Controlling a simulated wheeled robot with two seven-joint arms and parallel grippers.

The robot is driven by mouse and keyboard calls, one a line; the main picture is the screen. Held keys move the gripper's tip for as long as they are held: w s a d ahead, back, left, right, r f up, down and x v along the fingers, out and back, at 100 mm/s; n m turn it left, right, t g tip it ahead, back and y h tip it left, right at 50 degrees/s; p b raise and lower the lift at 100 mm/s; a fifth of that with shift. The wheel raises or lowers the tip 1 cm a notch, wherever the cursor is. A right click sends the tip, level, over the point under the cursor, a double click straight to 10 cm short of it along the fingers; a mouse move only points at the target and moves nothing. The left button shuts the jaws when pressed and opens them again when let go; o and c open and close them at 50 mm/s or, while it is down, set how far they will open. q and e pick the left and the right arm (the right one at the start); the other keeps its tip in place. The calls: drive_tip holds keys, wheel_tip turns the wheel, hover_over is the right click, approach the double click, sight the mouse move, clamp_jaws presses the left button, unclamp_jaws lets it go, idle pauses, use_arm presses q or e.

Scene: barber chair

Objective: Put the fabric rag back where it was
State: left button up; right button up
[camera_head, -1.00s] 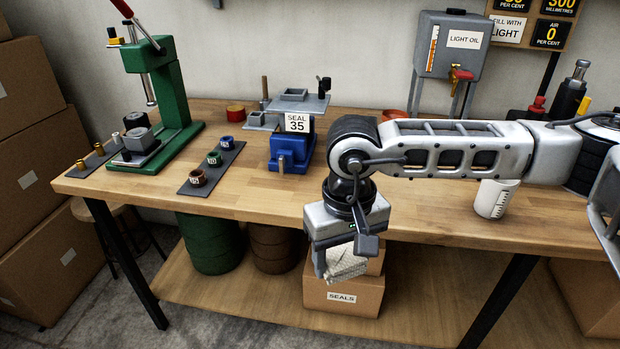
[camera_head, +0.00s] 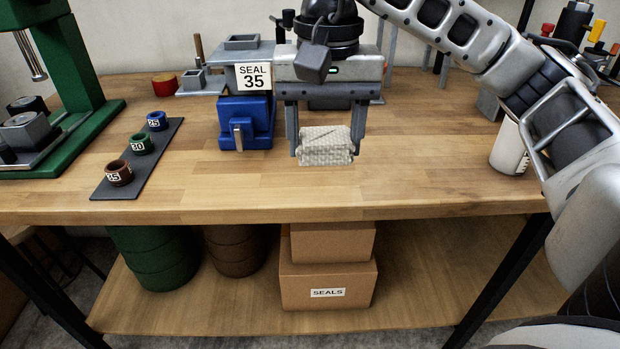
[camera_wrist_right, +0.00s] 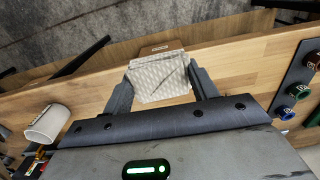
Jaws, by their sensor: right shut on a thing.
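The fabric rag (camera_head: 326,147) is a pale, textured, folded cloth. My right gripper (camera_head: 326,150) is shut on it, with one finger on each side, pointing down over the front part of the workbench (camera_head: 400,188). I cannot tell exactly how high the rag is above the wood. In the right wrist view the rag (camera_wrist_right: 160,75) sits between the two fingertips (camera_wrist_right: 160,85), near the bench's front edge. My left gripper is not in view.
A blue vise (camera_head: 246,118) with a SEAL 35 sign stands left of the gripper. Several numbered rings lie on a dark strip (camera_head: 138,165); a green press (camera_head: 85,100) is farther left. A white cup (camera_head: 508,148) stands at the right. The front middle of the bench is clear.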

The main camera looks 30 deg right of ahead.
drive_tip(key=w+d+f, duration=0.3)
drive_tip(key=w, duration=0.3)
hover_over(310, 173)
drive_tip(key=f, duration=0.3)
drive_tip(key=s+f, duration=0.1)
drive_tip(key=f, duration=0.1)
drive_tip(key=shift+a+f+p, duration=0.15)
drive_tip(key=shift+a+p, duration=0.1)
drive_tip(key=shift+p, duration=0.15)
drive_tip(key=shift+w+d+f, duration=0.1)
drive_tip(key=shift+w+f, duration=0.2)
wheel_tip(310, 173, down, 3)
drive_tip(key=shift+w+d+f, duration=0.1)
drive_tip(key=shift+w+f, duration=0.05)
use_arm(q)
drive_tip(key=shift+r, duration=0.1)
use_arm(e)
drive_tip(key=shift+f, duration=0.1)
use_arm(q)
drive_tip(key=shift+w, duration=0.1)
use_arm(e)
drive_tip(key=shift+f, duration=0.2)
drive_tip(key=o, duration=0.9)
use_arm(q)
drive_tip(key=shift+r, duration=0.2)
use_arm(e)
drive_tip(key=shift+o, duration=0.2)
